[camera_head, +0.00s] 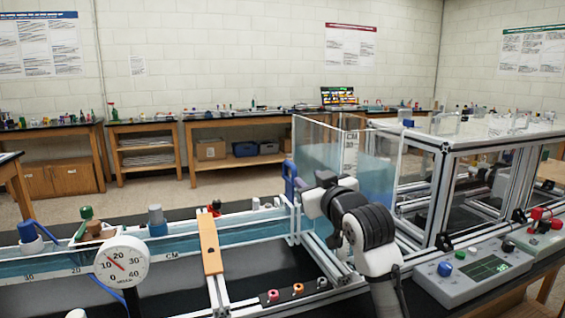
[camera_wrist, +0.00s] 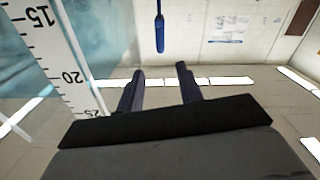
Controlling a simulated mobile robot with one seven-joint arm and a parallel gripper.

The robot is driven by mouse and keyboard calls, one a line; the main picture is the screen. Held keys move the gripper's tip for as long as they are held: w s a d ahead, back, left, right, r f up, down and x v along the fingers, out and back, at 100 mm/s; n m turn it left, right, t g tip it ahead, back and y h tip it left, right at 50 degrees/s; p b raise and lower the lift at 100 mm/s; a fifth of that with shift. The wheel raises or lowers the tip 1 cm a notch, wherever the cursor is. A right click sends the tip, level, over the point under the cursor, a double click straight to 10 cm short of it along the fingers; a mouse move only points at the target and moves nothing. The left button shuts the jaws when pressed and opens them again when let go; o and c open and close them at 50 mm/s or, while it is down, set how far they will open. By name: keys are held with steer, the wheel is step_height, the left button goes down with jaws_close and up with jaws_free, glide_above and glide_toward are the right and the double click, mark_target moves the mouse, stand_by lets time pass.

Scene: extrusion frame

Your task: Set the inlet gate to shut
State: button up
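In the head view a blue handle (camera_head: 290,181), which looks like the inlet gate's, stands upright at the end of the water channel, beside the clear tank (camera_head: 322,146). My arm's end is just right of it, and my fingers cannot be made out there. In the wrist view my gripper (camera_wrist: 160,70) is open, with two dark fingers apart and nothing between them. A slim blue piece (camera_wrist: 159,28), perhaps the same handle, hangs from the top edge beyond the fingertips, apart from them. The gate's plate and its setting cannot be made out.
A scale strip (camera_wrist: 62,62) on the tank is close on the left in the wrist view. An orange crossbar (camera_head: 210,246) spans the channel, near a round dial (camera_head: 122,262). A metal frame (camera_head: 443,190) and a control box (camera_head: 474,270) stand right of my arm.

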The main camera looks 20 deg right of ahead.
mark_target(292, 166)
steer(key=w+p, duration=0.1)
steer(key=w, duration=0.3)
steer(key=w+p, duration=0.1)
steer(key=w, duration=0.3)
steer(key=w+p, duration=0.2)
steer(key=w, duration=0.3)
steer(key=shift+a, duration=0.25)
jaws_close()
